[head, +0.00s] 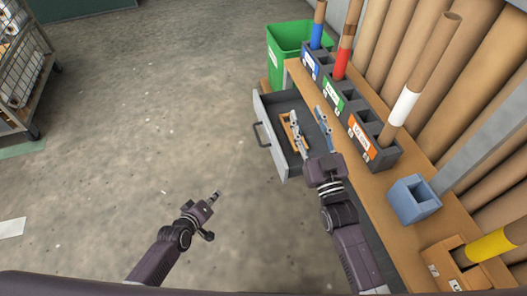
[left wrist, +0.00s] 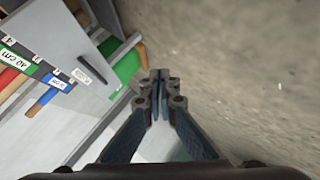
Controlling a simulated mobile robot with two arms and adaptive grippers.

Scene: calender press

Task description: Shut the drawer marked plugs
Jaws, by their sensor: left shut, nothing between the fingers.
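A grey drawer (head: 270,155) stands pulled out from the left side of the wooden bench, its bar handle (head: 260,134) facing left. No marking on it is readable in the head view. An orange-brown item (head: 287,128) lies inside. My right gripper (head: 306,112) has its two fingers spread apart over the drawer and the bench edge, with nothing visibly held. My left gripper (head: 216,194) is shut and empty over the floor, left of and nearer than the drawer. Its closed tips also show in the left wrist view (left wrist: 160,76).
On the bench (head: 385,184) stand a dark rack (head: 381,157) with coloured labels and rolls, and a blue holder (head: 414,198). A green bin (head: 283,58) is behind the drawer. A wire cart (head: 28,70) is far left. The floor between is clear.

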